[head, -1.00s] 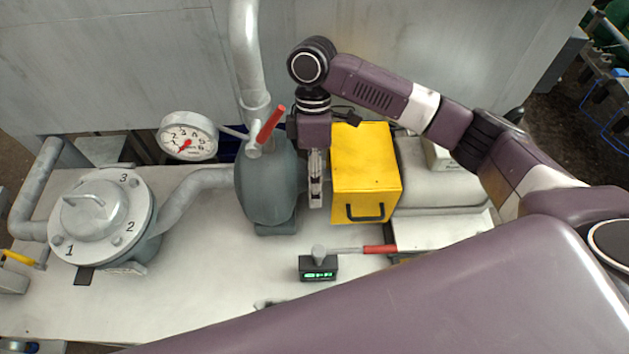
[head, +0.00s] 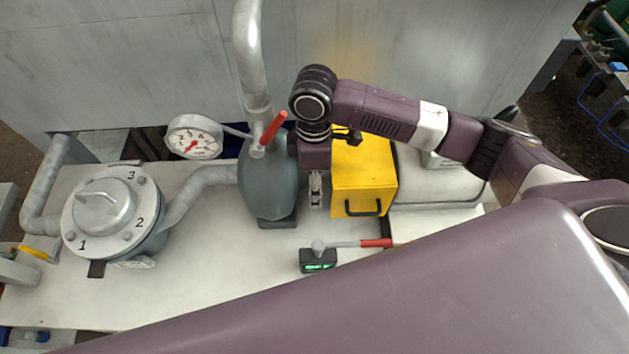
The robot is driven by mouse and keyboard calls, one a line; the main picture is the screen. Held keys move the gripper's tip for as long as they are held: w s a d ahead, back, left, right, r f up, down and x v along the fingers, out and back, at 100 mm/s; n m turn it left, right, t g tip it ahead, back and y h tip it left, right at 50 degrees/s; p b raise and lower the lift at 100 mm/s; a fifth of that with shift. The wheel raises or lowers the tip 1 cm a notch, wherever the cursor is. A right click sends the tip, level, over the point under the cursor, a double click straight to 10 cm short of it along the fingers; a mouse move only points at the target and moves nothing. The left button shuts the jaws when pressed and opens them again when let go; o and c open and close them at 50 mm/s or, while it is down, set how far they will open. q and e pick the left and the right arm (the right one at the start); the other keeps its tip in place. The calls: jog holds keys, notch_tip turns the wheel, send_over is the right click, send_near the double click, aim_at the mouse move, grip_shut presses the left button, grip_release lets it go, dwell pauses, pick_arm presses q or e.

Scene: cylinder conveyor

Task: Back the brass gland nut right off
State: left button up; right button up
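I cannot make out the brass gland nut in the head view. The grey pump body (head: 270,187) stands mid-bench, left of the yellow box (head: 363,180). My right gripper (head: 316,201) points down in the gap between them, close to the pump's right side. It is seen nearly edge-on, so its opening and anything between its fingers cannot be told. The gripper and wrist cover part of that gap. My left gripper is not in view.
A red-handled lever (head: 271,130) stands above the pump, beside a dial gauge (head: 194,137). A round numbered flange (head: 105,210) sits at left. The bench (head: 205,270) is clear at front left.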

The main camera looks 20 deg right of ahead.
jog(key=o, duration=1.7)
jog(key=r, duration=0.8)
jog(key=w+r, duration=0.1)
jog(key=r, duration=0.3)
jog(key=shift+w+d, duration=0.1)
jog(key=shift+d, duration=0.1)
jog(key=shift+f, duration=0.1)
